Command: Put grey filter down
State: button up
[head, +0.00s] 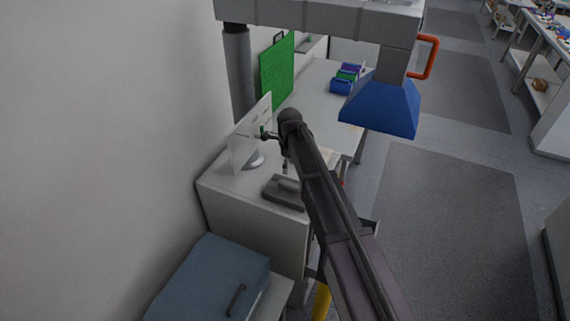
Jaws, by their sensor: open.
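A grey flat block with a lighter raised bar (285,190) lies on the white cabinet top, left of my arm. I cannot tell for sure whether it is the grey filter. A pale upright panel (250,135), perhaps a screen, stands behind it on a round base. My arm reaches up from the lower right, over the cabinet. My gripper (265,133) seems to be the small dark part beside the panel's right edge, open. It is tiny here and partly hidden by my arm, so I cannot tell whether it touches the panel.
A green panel (277,70) stands by the wall at the back of the bench (310,95). Small blue, green and purple boxes (346,76) sit there. A blue hood (382,106) hangs overhead on the right. A blue-grey case (210,280) is front left. The floor (450,220) right is clear.

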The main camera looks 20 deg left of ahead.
jog(key=shift+r+p, duration=0.85)
jog(key=shift+r, duration=0.3)
jog(key=shift+d, duration=0.15)
